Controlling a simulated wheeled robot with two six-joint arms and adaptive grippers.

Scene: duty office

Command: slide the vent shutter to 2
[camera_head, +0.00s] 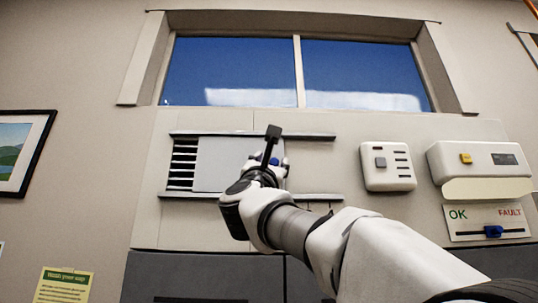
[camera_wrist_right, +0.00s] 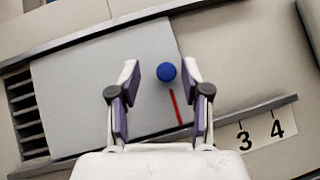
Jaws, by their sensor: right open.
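The vent shutter (camera_head: 216,163) is a flat grey plate between two horizontal rails; it also shows in the right wrist view (camera_wrist_right: 95,80). Its blue knob (camera_wrist_right: 166,71) and a red pointer line (camera_wrist_right: 175,106) sit near its right side. My right gripper (camera_wrist_right: 161,75) is open, with one finger on each side of the knob; contact cannot be told. In the head view the gripper (camera_head: 274,157) partly covers the knob. The scale plate (camera_wrist_right: 262,132) shows 3 and 4 right of the pointer; the lower numbers are hidden behind my gripper. My left gripper is not in view.
Dark vent slats (camera_head: 182,164) show left of the shutter. The lower rail (camera_wrist_right: 270,104) runs just above the scale. A window (camera_head: 230,72) is above.

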